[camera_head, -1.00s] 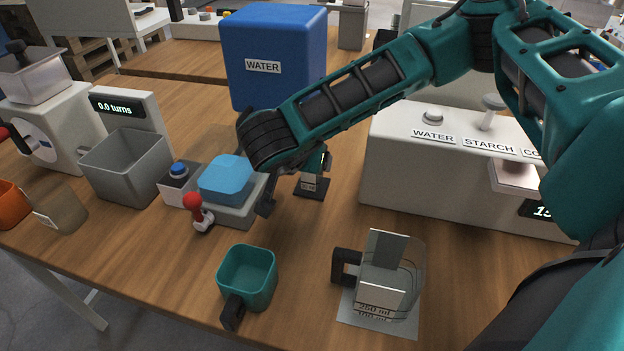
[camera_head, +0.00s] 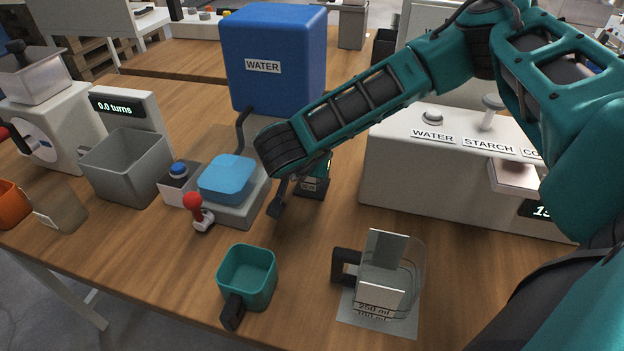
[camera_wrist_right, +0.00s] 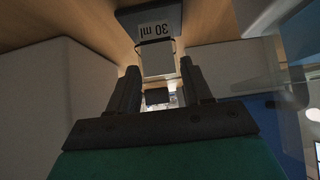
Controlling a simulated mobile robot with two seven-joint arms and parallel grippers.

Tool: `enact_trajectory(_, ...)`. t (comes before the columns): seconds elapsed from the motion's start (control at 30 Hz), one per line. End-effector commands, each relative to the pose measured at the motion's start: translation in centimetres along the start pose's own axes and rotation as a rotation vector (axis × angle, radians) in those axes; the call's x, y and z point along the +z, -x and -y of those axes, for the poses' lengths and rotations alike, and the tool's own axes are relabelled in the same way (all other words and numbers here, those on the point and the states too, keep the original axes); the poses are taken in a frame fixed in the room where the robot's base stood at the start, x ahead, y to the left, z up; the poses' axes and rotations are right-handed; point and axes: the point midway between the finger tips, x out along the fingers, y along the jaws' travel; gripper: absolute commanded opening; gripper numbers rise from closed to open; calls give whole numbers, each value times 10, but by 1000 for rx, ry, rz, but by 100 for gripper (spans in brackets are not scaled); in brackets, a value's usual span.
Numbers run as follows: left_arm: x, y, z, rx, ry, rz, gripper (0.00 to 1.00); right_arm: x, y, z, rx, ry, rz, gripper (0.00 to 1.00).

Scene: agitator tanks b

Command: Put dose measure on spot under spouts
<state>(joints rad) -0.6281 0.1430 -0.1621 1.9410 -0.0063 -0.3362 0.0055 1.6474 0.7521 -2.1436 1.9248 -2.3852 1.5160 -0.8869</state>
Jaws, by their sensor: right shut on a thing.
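The dose measure is a small clear cup with a "30 ml" label, seen close up in the right wrist view (camera_wrist_right: 158,52). My right gripper (camera_wrist_right: 160,82) is shut on it, with a black block, which looks like its handle, between the fingers. In the head view, the gripper (camera_head: 282,197) points down beside the blue-topped grey unit. The labelled measure (camera_head: 312,184) shows just right of it, partly hidden by my wrist. I cannot tell whether it touches the table. The spouts and the spot under them are not clearly visible. My left gripper is not in view.
A white console (camera_head: 440,170) labelled water and starch stands to the right. A blue water tank (camera_head: 275,40) is behind. The blue-topped unit (camera_head: 228,180), a teal cup (camera_head: 247,277) and a clear jug (camera_head: 385,285) are nearby.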

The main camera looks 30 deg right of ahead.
Motion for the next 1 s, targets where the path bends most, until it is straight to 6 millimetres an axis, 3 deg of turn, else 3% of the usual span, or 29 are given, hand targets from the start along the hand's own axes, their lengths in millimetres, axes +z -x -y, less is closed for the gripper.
enact_trajectory(0.37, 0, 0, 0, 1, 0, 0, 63, 0, 0, 0, -1, 0, 0, 0)
enact_trajectory(0.73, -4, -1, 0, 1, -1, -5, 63, -8, 8, 1, -2, -2, 0, 0)
enact_trajectory(1.0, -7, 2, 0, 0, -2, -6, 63, -46, 46, 1, -5, -5, -2, 0)
